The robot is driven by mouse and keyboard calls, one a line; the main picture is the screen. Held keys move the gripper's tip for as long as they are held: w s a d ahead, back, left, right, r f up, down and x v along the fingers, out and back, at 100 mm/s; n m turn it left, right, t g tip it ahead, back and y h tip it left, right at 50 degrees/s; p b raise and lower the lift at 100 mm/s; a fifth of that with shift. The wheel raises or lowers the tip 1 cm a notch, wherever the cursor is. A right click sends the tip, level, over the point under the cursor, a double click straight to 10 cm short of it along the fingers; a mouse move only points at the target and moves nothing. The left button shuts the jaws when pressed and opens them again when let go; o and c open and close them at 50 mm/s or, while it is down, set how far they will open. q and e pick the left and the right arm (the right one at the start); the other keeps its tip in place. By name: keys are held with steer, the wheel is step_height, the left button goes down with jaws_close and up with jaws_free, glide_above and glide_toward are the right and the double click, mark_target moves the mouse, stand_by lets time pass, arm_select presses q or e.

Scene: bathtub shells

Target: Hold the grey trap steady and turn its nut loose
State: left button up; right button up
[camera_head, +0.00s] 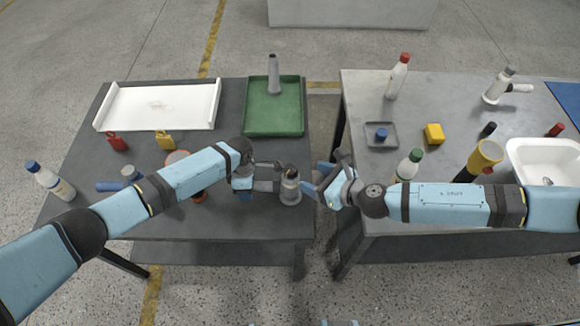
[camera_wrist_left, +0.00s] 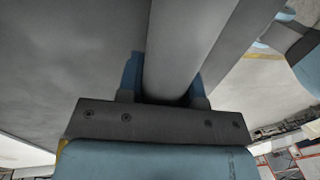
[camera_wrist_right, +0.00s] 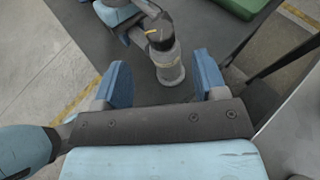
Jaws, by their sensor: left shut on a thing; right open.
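The grey trap (camera_head: 290,190) stands upright near the right edge of the left dark table. It is a grey cylinder on a round base, and it also shows in the right wrist view (camera_wrist_right: 168,66). A darker collar, perhaps the nut, is at its top (camera_wrist_right: 160,40), with a small orange mark. My left gripper (camera_head: 276,178) is shut on the trap from the left; a grey cylinder fills the space between its blue fingers in the left wrist view (camera_wrist_left: 172,95). My right gripper (camera_head: 322,184) is open and empty, just right of the trap, its fingers apart from it.
A green tray (camera_head: 254,130) with a grey bottle (camera_head: 274,75) and a white tray (camera_head: 160,122) lie behind. Red (camera_head: 117,141) and yellow (camera_head: 166,140) containers stand left. A gap separates this table from the right table (camera_head: 355,95), which holds bottles and a white basin (camera_head: 515,150).

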mark_target(291, 169)
steer(key=x, duration=0.9)
steer(key=c, duration=0.9)
